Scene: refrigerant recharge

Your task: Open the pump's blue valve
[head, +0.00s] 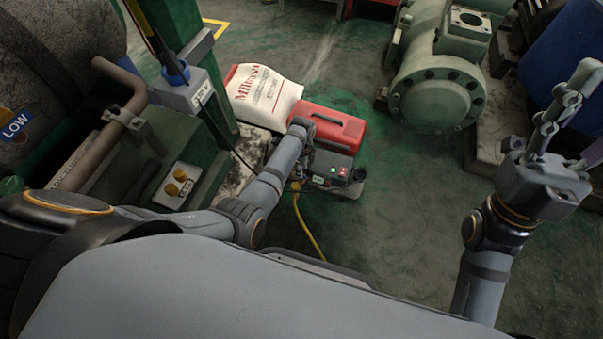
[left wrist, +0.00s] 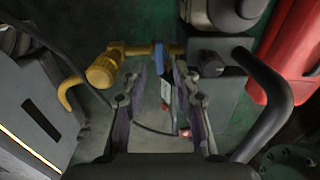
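The pump (head: 330,168) stands on the floor, a dark unit with small red and green lights. In the left wrist view its grey body (left wrist: 222,75) has a black curved handle. A yellow fitting (left wrist: 105,68) sticks out from it to the left. The blue valve (left wrist: 158,57) is on this fitting, partly hidden by the right-hand finger. My left gripper (left wrist: 160,82) is open, with its fingers pointing at the fitting and the blue part between them, nearer the right-hand finger. I cannot tell whether they touch. My right gripper (head: 580,115) is open and empty, far right of the pump.
A red toolbox (head: 325,126) and a white printed sack (head: 262,92) lie just behind the pump. A yellow hose (head: 305,228) runs along the floor. A green machine (head: 437,85) stands at the back right. The floor between it and the pump is clear.

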